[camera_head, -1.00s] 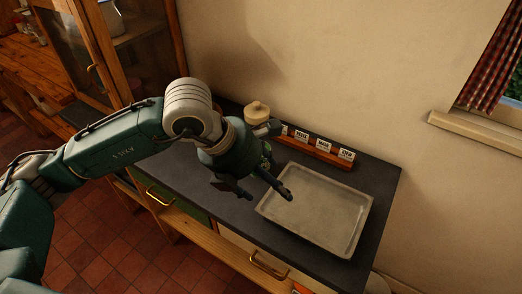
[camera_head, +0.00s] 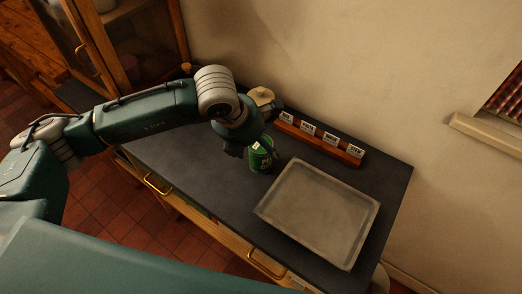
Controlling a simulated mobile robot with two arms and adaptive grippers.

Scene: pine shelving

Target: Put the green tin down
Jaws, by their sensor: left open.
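A green tin (camera_head: 260,158) stands on the dark worktop, just left of the grey tray (camera_head: 316,255). A white label patch shows near its top. My left gripper (camera_head: 247,150) is open, close by the tin's upper left side. I cannot tell whether a finger still touches the tin. The gripper and wrist hide part of its top and left side. My right gripper is out of view.
A wooden rack with several labelled cards (camera_head: 322,141) stands along the wall behind the tray. A pale-topped jar (camera_head: 262,96) is behind my left wrist. The worktop (camera_head: 192,165) is bare left of the tin.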

